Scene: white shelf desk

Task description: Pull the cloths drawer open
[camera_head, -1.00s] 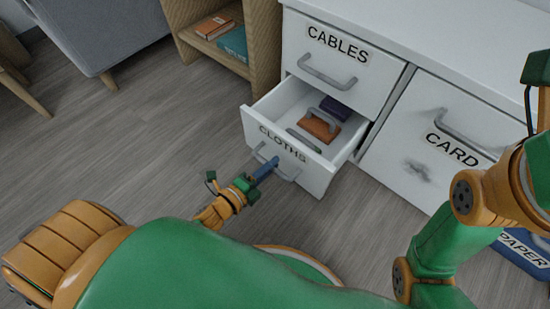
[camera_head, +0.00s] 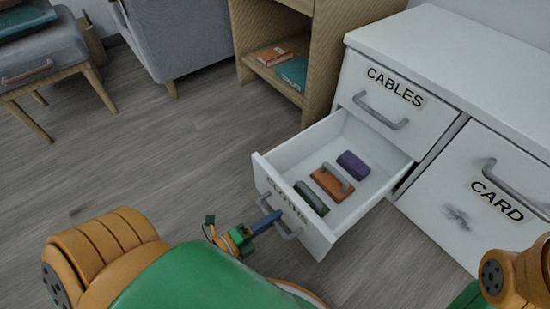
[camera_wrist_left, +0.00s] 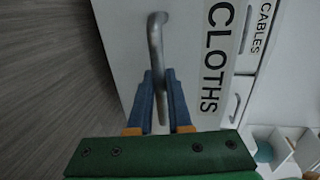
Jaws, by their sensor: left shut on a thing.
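The cloths drawer (camera_head: 325,240) is a white drawer low in the white desk, pulled well out, with its label on the front. Its grey bar handle (camera_head: 290,234) is on the front face. My left gripper (camera_head: 266,221) is at that handle. In the left wrist view its blue fingers (camera_wrist_left: 161,92) are shut on the grey handle (camera_wrist_left: 155,45), beside the CLOTHS label (camera_wrist_left: 216,60). Inside the drawer lie a purple block (camera_head: 353,165), an orange block with a handle (camera_head: 332,184) and a dark green block (camera_head: 311,198). My right gripper is out of view.
The closed cables drawer (camera_head: 395,95) is above, and the closed card drawer (camera_head: 470,195) is to the right. A wooden shelf (camera_head: 275,45) with books stands behind, left of the desk. The floor left of the drawer is clear.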

